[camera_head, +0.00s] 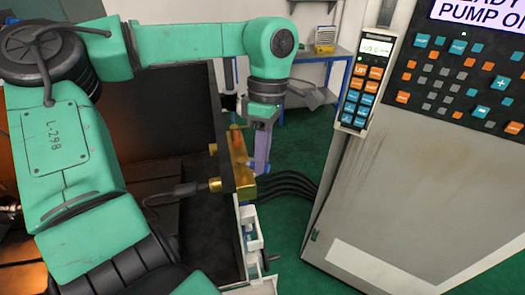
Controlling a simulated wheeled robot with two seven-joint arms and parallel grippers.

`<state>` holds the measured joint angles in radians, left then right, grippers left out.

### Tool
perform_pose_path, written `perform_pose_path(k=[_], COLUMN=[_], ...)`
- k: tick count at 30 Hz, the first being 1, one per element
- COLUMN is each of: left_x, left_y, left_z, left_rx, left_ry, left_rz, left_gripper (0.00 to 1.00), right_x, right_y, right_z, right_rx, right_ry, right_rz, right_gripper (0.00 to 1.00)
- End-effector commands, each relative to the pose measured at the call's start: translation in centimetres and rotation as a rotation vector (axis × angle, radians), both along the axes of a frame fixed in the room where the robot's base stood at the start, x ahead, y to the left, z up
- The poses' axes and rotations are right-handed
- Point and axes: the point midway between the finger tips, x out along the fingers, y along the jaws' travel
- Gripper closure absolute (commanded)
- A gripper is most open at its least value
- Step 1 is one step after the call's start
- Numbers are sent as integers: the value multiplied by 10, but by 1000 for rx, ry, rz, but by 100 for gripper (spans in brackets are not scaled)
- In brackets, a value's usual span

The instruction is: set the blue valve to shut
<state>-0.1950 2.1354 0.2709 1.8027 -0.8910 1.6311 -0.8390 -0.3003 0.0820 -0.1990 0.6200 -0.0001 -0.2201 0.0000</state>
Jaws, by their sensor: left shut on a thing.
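The brass valve block (242,178) stands upright at the right edge of a dark machine bay, near the middle of the view. My left gripper (261,168) reaches down from above at the block's right side. It is shut on the blue valve (252,171), of which only a small part shows at the fingertips. The fingers hide most of the handle, so its exact setting cannot be told. An orange-red handle (236,138) shows higher on the block, left of the gripper. My right gripper is not in view.
A grey cabinet with a button panel (460,85) and a keypad pendant (367,82) stands to the right. Black hoses (290,183) run from the block towards it. A white rack (250,232) lies below the block. Green floor shows between block and cabinet.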

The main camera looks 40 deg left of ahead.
Motion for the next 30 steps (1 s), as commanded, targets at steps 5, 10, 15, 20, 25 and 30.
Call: perform_pose_path(k=[5,10,15,20,25,30], left_x=[-6,-13,-20,-26,-31,-35], left_y=[-3,-5,-6,-5,-5,-3], left_z=[1,1,1,1,1,1], left_rx=[1,1,0,1,0,1], left_ry=[-3,-4,-4,-4,-5,-5], left_rz=[-169,-331,-490,-627,-743,-821], left_gripper=[100,100,100,100,100,100], right_x=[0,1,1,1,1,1], right_y=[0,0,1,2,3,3], right_z=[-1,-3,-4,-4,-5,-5], right_rx=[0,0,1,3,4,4], right_ry=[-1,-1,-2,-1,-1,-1], right_rz=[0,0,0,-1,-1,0], right_gripper=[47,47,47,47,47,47])
